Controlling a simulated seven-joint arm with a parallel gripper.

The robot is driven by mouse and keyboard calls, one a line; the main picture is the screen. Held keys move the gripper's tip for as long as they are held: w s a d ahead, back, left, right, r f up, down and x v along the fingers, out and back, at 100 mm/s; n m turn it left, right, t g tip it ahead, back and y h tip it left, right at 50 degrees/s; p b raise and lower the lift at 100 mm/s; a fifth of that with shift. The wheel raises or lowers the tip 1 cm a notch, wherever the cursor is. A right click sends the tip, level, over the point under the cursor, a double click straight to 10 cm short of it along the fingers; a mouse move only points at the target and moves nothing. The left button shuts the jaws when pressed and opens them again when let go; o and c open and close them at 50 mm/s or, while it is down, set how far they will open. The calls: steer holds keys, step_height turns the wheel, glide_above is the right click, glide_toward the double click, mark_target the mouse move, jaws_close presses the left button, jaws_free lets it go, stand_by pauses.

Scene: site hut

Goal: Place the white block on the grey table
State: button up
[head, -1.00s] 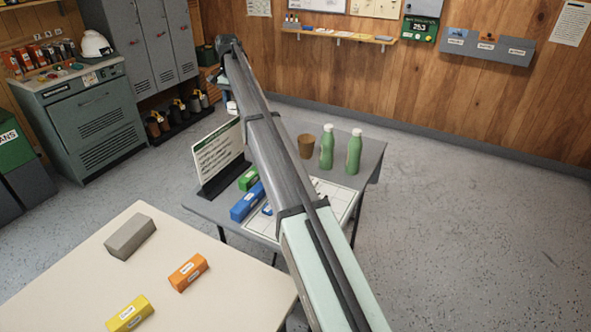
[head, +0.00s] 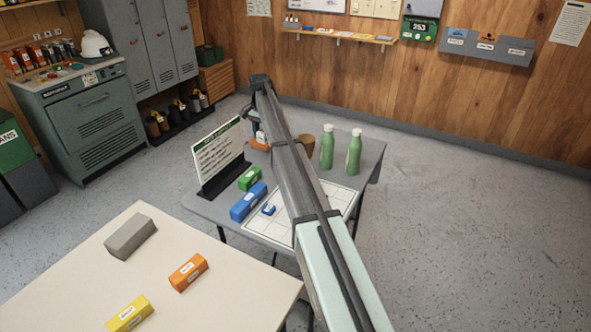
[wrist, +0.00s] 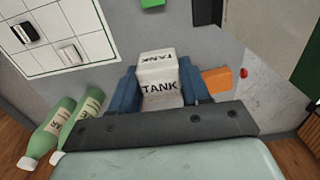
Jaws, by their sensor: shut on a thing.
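My gripper (wrist: 160,84) has its blue fingers shut on the white block (wrist: 159,90), which carries black TANK labels. In the head view my gripper (head: 256,128) is at the far left part of the grey table (head: 215,207), beside the sign, and my own arm partly covers the view. The grey table top also shows beneath the block in the wrist view (wrist: 112,20). I cannot tell how far the block is above the table top.
An orange block (wrist: 216,82) lies close right of the fingers in the wrist view. Green bottles (head: 354,153), a brown cup (head: 305,147), a sign (head: 217,160), a gridded sheet (head: 345,197), green (head: 249,178) and blue blocks (head: 248,201) occupy the grey table. A cream table (head: 190,235) stands in front.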

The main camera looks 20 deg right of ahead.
step_height(320, 180, down, 14)
steer(key=shift+r, duration=0.2)
stand_by(0.5)
steer(key=shift+f, duration=0.1)
steer(key=o, duration=1.1)
step_height(320, 180, up, 12)
steer(key=shift+r, duration=0.1)
